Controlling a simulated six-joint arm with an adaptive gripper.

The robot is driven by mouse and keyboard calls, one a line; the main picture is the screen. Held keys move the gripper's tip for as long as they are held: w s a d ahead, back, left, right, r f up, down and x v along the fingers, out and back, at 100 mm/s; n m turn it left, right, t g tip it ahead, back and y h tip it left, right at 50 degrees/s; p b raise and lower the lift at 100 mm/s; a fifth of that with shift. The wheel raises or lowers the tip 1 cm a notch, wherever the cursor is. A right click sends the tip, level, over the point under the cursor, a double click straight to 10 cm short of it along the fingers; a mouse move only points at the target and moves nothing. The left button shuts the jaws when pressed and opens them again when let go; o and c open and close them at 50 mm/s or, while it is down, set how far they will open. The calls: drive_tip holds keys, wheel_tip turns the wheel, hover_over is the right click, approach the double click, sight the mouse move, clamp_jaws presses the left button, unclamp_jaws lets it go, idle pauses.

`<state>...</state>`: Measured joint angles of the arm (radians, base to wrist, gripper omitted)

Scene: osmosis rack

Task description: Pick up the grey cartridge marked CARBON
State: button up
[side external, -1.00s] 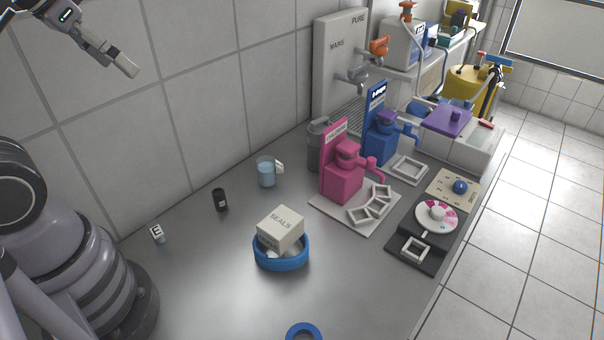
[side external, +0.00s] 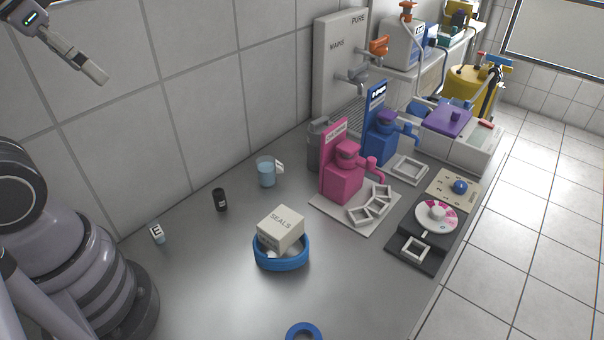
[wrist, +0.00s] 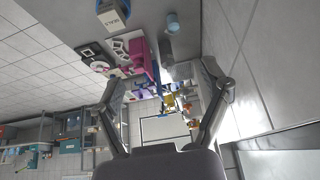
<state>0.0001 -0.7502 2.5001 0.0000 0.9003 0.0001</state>
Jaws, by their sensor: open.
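I cannot read the word CARBON on anything in view. A grey cylinder (side external: 315,154) stands upright behind the pink dispenser, partly hidden by it; I cannot tell if it is the cartridge. A small dark cylinder (side external: 220,200) with a tiny unreadable label stands on the bench near the wall. My gripper (side external: 99,77) is high at the upper left in the side view, well above the bench and apart from everything. In the wrist view its fingers (wrist: 165,85) are spread, with nothing between them.
A box marked SEALS (side external: 280,229) sits in a blue bowl (side external: 282,262). A beaker of bluish liquid (side external: 266,172), a small block marked E (side external: 157,233), and pink (side external: 343,183) and blue (side external: 381,148) dispensers stand on the bench.

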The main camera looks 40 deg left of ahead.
sight(320, 121)
drive_tip(key=c, duration=0.5)
drive_tip(key=shift+c, duration=0.2)
drive_tip(key=w+a+f+m+t, duration=0.15)
drive_tip(key=w+f, duration=0.25)
drive_tip(key=w, duration=0.9)
drive_tip(key=w+f+t, duration=0.3)
drive_tip(key=w+f, duration=0.1)
drive_tip(key=w, duration=0.9)
drive_tip(key=w+d+f+t+h, duration=0.1)
drive_tip(key=w+f+t, duration=0.1)
drive_tip(key=w+f, duration=0.5)
drive_tip(key=w+d+f+t+h, duration=0.2)
drive_tip(key=f, duration=0.8)
drive_tip(key=shift+m, duration=0.35)
drive_tip(key=x, duration=1.4)
drive_tip(key=shift+a+f, duration=0.25)
drive_tip(key=shift+a, duration=0.1)
